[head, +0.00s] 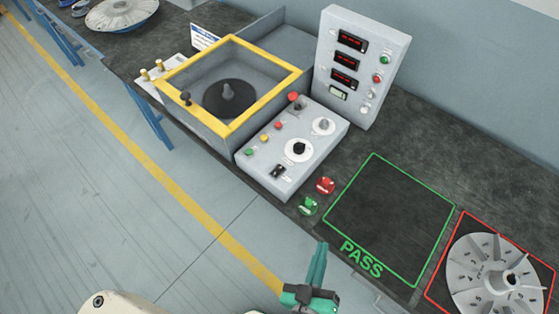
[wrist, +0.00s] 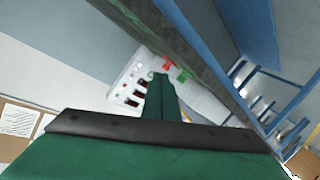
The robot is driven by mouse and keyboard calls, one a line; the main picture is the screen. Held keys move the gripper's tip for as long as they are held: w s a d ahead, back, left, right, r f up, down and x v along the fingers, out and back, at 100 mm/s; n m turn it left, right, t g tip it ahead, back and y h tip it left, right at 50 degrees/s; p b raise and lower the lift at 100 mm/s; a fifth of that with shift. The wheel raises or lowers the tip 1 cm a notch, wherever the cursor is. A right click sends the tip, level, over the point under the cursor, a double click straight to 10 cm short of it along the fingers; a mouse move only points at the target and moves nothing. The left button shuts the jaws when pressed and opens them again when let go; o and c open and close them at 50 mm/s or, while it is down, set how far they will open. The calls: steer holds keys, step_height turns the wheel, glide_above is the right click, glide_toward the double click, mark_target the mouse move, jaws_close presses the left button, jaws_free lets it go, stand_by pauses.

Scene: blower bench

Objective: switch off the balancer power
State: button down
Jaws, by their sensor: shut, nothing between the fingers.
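The balancer (head: 225,90) is a grey box with a yellow-framed window over a dark disc and spindle. In front of it is a grey control panel (head: 270,150) with coloured buttons, two round knobs and a small black switch (head: 278,171) at its near edge. An upright display panel (head: 362,65) has three lit red readouts, a small pale screen, and green and red buttons at its right side. It also appears in the wrist view (wrist: 128,88). My green gripper (head: 320,262) is shut and empty, in front of the bench and apart from the panel.
A red stamp-like piece (head: 325,185) and a green one (head: 308,206) stand right of the control panel. A green PASS square (head: 372,160) is bare. A finned impeller (head: 490,280) sits in a red-outlined square. Open floor lies in front of the bench.

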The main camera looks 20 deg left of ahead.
steer(key=s+a+r+m, duration=0.1)
steer(key=s+a+m, duration=0.1)
steer(key=s+m, duration=0.4)
steer(key=s, duration=0.3)
steer(key=shift+s+a+r+m+h, duration=0.25)
steer(key=shift+s+a+m+h, duration=0.05)
steer(key=shift+s+h, duration=0.1)
